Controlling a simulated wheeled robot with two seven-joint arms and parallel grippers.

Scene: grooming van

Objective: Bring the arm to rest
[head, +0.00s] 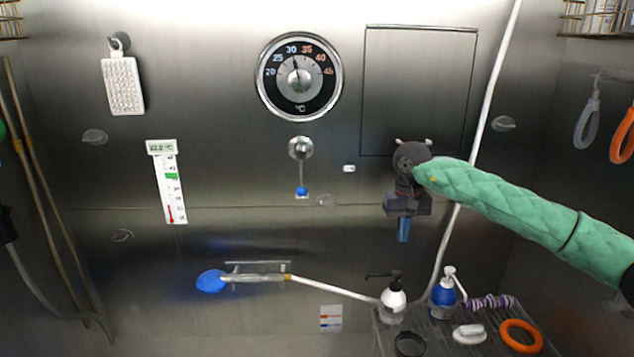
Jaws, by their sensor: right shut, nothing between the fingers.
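My right arm, in a green quilted sleeve, comes in from the right edge of the head view. Its gripper (404,228) points down in front of the steel wall, below the square panel. The blue-tipped fingers are together, with nothing seen between them. The gripper hangs above the grey ribbed shelf and the bottles, apart from them. My left gripper is not in view.
A ribbed shelf (437,342) at lower right holds a white pump bottle (393,301), a blue bottle (443,294) and an orange ring (521,336). A pale hose (490,90) runs down behind my right arm. A lever (301,175) sits below the dial (299,77).

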